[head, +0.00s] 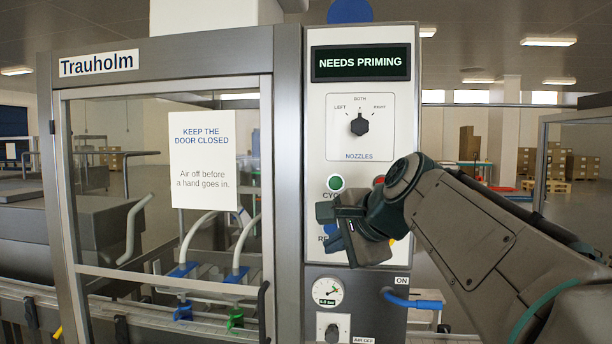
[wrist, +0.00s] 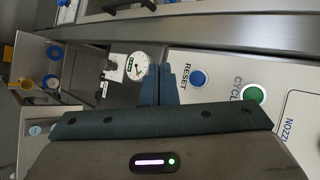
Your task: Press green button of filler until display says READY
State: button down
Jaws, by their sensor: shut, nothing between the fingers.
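The filler's display (head: 360,62) reads NEEDS PRIMING. The round green button (head: 335,183), labelled CYCLE, is on the white panel below the nozzle knob. It shows in the wrist view (wrist: 253,95), to the right of my fingertips and beyond the blue RESET button. My gripper (head: 336,240) is in front of the panel, below the green button, and partly hides the labels. In the wrist view my gripper's fingers (wrist: 160,84) are together and empty, between the gauge and the blue button. They look apart from the green button.
A red button (head: 379,181) is partly behind my arm. The blue RESET button (wrist: 198,79) lies between my fingers and the green one. The nozzle knob (head: 359,125) points to BOTH. A gauge (head: 328,291) and an air handle (head: 412,300) sit lower. The glass door (head: 130,190) looks closed.

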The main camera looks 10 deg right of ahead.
aim_at(339, 184)
notch_tip(339, 184, up, 9)
jog(key=w+m+t, duration=0.1)
jog(key=m, duration=0.1)
jog(key=shift+w+d+f+m+t+y+p, duration=0.2)
jog(key=shift+w+m+t+y+p, duration=0.1)
jog(key=shift+w+y+p, duration=0.1)
jog(key=shift+w+d+p, duration=0.45)
jog(key=shift+w, duration=0.95)
jog(key=shift+w+d+p, duration=0.4)
jog(key=shift+w+p, duration=0.1)
jog(key=shift+w, duration=0.85)
jog(key=shift+w+d+p, duration=0.45)
jog(key=shift+w, duration=0.95)
jog(key=shift+w, duration=0.1)
jog(key=shift+w+d, duration=0.15)
jog(key=shift+w, duration=0.15)
jog(key=shift+w+d+p, duration=0.15)
jog(key=shift+w+p, duration=0.3)
jog(key=shift+p, duration=0.1)
jog(key=shift+s, duration=0.1)
jog(key=shift+s+a+b, duration=0.25)
jog(key=shift+s+b, duration=0.05)
jog(key=shift+s, duration=0.45)
